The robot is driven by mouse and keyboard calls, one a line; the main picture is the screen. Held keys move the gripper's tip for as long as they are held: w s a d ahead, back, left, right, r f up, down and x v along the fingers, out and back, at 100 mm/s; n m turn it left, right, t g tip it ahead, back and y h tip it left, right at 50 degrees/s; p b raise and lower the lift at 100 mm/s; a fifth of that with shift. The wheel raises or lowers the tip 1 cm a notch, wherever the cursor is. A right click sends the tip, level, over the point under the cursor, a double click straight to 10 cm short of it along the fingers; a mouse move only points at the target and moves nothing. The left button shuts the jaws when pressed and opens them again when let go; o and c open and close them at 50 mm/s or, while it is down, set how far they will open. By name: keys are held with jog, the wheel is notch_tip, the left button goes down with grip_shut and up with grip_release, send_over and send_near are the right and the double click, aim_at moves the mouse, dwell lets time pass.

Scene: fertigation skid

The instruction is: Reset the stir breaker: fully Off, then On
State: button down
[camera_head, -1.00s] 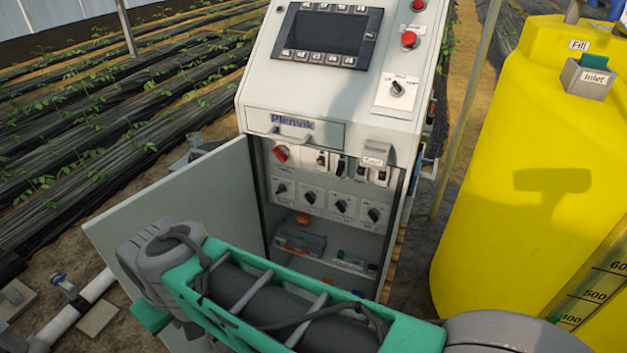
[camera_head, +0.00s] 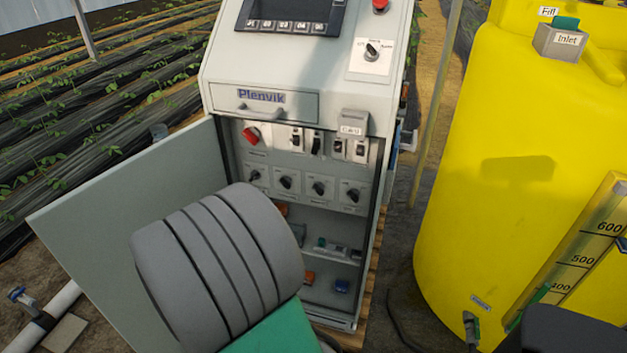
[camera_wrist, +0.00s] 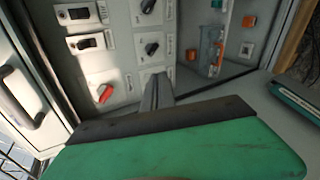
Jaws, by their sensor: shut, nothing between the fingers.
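A row of breakers (camera_head: 316,143) sits in the upper part of the open cabinet, right of a red rotary switch (camera_head: 251,136). Their labels are too small to read, so I cannot tell which is the stir breaker. The wrist view shows, turned sideways, two breakers with black levers (camera_wrist: 85,43) and the red switch (camera_wrist: 104,93). My gripper (camera_wrist: 157,92) is shut and empty, its fingers pointing at the panel near the lower row of black knobs (camera_wrist: 151,47). I see no clear contact. In the head view my arm hides the gripper.
The cabinet door (camera_head: 130,210) stands open on the left. A grey hood (camera_head: 354,122) juts out above the breakers at the right. A drawer-like panel with a handle (camera_head: 262,112) is above. A yellow tank (camera_head: 500,200) stands to the right.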

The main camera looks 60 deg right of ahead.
aim_at(319, 154)
jog(key=s+d+f+n+h+b, duration=0.1)
jog(key=s+d+n+h+b, duration=0.3)
jog(key=n, duration=1.1)
jog(key=s+d+h, duration=0.3)
jog(key=s+d, duration=0.2)
jog(key=d, duration=0.1)
jog(key=shift+d+n+h, duration=0.3)
jog(key=shift+d+h, duration=0.05)
jog(key=shift+h, duration=0.05)
jog(key=shift+f, duration=0.1)
jog(key=p+x, duration=0.3)
jog(key=x, duration=0.7)
jog(key=shift+d, duration=0.1)
jog(key=r, duration=0.1)
jog(key=a+r, duration=0.1)
jog(key=shift+a+r, duration=0.25)
jog(key=shift+r, duration=0.1)
jog(key=shift+a+r, duration=0.3)
jog(key=shift+r, duration=0.1)
